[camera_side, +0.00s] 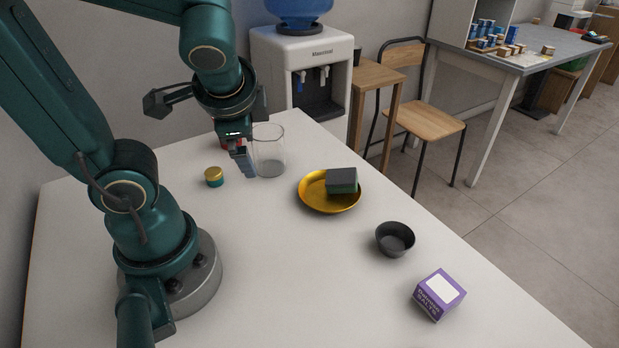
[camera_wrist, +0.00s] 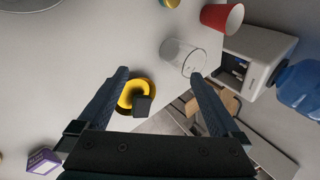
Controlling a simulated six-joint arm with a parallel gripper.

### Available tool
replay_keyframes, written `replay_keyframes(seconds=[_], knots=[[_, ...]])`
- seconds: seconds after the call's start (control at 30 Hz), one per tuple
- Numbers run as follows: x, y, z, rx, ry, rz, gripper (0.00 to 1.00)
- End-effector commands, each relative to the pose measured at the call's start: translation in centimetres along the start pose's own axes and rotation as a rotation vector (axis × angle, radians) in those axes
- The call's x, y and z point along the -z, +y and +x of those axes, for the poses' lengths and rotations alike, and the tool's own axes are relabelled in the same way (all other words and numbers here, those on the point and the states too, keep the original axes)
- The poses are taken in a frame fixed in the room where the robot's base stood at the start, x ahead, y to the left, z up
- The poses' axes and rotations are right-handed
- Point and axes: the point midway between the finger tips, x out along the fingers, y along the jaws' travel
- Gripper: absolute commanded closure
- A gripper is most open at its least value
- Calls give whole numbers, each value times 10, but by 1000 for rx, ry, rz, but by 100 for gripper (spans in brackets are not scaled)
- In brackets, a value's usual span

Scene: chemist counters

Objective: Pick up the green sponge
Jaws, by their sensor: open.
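The green sponge (camera_side: 342,181) has a dark top and green sides. It rests on a yellow plate (camera_side: 318,203), toward the plate's right and back side. In the wrist view the sponge (camera_wrist: 142,106) shows as a dark block at the edge of the yellow plate (camera_wrist: 127,93), between the fingers and nearer the left one. My gripper (camera_side: 246,168) is above the table beside the glass, to the left of the plate and apart from the sponge. In the wrist view my gripper (camera_wrist: 158,80) has its two fingers wide apart with nothing held.
A clear glass (camera_side: 269,152) stands beside my gripper, with a red cup (camera_wrist: 222,17) near it. A small gold-lidded jar (camera_side: 214,177) is left of it. A dark bowl (camera_side: 395,239) and purple box (camera_side: 439,294) lie toward the right front. The table's front middle is clear.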

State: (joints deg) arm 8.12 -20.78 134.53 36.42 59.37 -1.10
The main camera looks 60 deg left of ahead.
Motion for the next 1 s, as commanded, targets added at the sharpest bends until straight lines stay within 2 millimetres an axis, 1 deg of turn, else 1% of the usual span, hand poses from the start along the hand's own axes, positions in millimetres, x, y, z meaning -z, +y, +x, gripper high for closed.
replay_keyframes(seconds=[0.03,0.17,0.2,0.27,0.33,0.43,0.57,0.6,0.7,0.77,0.83,0.9,1.0], knots=[[3,-5,7,45,-40,98,0],[18,-22,23,180,-116,346,0],[25,-26,27,222,-132,422,0],[37,-29,33,284,-153,537,0],[53,-31,40,354,-170,671,0],[78,-26,49,454,-183,861,0],[111,-7,62,575,-181,1107,0],[120,1,66,608,-177,1180,0],[136,24,77,672,-166,1342,0],[141,38,83,695,-163,1417,0],[141,50,89,704,-166,1479,0],[139,58,93,706,-173,1520,0],[138,65,96,709,-176,1553,0]])
